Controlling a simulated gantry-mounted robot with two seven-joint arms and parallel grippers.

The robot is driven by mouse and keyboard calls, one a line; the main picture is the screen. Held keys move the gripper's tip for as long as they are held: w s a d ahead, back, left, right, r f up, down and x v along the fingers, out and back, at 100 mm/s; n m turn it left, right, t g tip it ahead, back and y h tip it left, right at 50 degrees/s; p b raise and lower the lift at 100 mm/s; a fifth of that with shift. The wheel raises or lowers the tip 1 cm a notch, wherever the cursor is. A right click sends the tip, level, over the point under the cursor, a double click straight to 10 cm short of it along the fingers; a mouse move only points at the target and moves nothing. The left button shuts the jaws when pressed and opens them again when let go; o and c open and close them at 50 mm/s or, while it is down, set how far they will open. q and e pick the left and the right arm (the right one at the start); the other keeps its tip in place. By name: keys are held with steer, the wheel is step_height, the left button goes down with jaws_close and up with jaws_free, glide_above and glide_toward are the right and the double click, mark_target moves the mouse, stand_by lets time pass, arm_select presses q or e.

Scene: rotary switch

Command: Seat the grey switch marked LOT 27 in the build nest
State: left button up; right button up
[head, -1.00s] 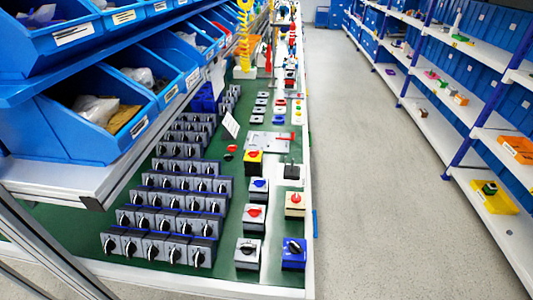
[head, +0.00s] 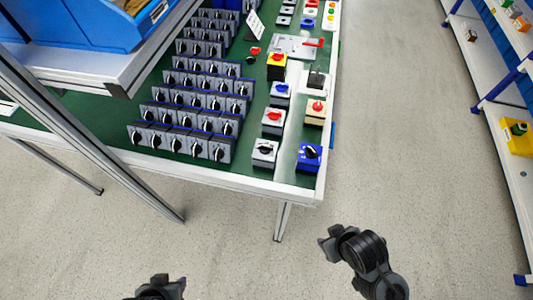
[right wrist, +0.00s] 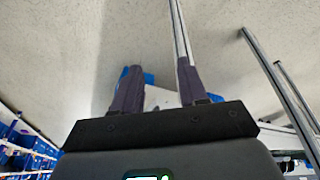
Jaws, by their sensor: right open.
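Several rows of grey switches (head: 184,141) with black knobs stand on the green table in the head view. A separate grey switch with a black knob (head: 264,153) stands near the front right corner. No LOT marking is legible, so I cannot tell which is LOT 27. A metal plate with a red handle (head: 292,46) lies farther back; I cannot tell whether it is the build nest. My right gripper (head: 328,241) is in front of the table, over the floor. In the right wrist view it is open and empty (right wrist: 159,68). My left gripper (head: 162,287) is partly cut off at the bottom edge.
A blue block with a black knob (head: 309,157) sits at the table's front right corner. Red-, blue- and yellow-topped switches line the right side. A blue bin shelf (head: 75,22) overhangs the left. Shelving (head: 495,85) stands right, across a clear aisle.

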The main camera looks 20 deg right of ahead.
steer(key=o, duration=1)
steer(key=shift+a, duration=0.15)
steer(key=shift+o, duration=0.2)
